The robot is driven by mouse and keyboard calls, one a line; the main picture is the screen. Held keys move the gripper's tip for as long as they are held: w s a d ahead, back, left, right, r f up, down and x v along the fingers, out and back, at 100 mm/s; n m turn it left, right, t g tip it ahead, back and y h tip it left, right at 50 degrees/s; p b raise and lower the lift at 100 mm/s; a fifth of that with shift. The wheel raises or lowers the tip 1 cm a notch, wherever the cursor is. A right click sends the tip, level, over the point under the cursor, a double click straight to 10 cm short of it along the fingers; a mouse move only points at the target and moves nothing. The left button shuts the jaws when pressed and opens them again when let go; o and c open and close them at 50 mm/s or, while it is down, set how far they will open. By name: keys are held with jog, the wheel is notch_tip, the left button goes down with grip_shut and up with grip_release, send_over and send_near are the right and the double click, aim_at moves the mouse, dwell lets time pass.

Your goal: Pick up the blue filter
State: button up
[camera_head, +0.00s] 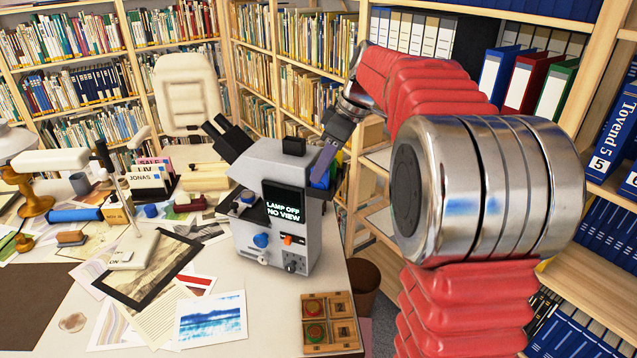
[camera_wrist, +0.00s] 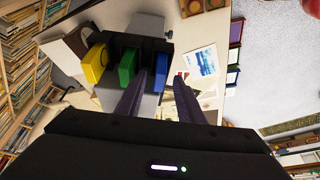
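A grey microscope (camera_head: 275,215) stands on the desk, its screen reading "LAMP OFF NO VIEW". On its right side is a black filter holder (camera_wrist: 150,42), with a yellow filter (camera_wrist: 95,63), a green filter (camera_wrist: 127,67) and a blue filter (camera_wrist: 161,70) in a row. Some blue also shows there in the head view, mostly behind my gripper. My gripper (camera_wrist: 161,80) is open, its tips level with the blue filter, one on its left and one on its right. I cannot tell whether the tips touch it. The left finger is close to the green filter.
A wooden tray (camera_head: 330,322) with coloured pieces lies at the desk's front right. Bookshelves (camera_head: 300,100) stand close behind and right.

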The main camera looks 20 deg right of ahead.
jog(key=shift+c, duration=0.2)
grip_shut()
dwell(0.3)
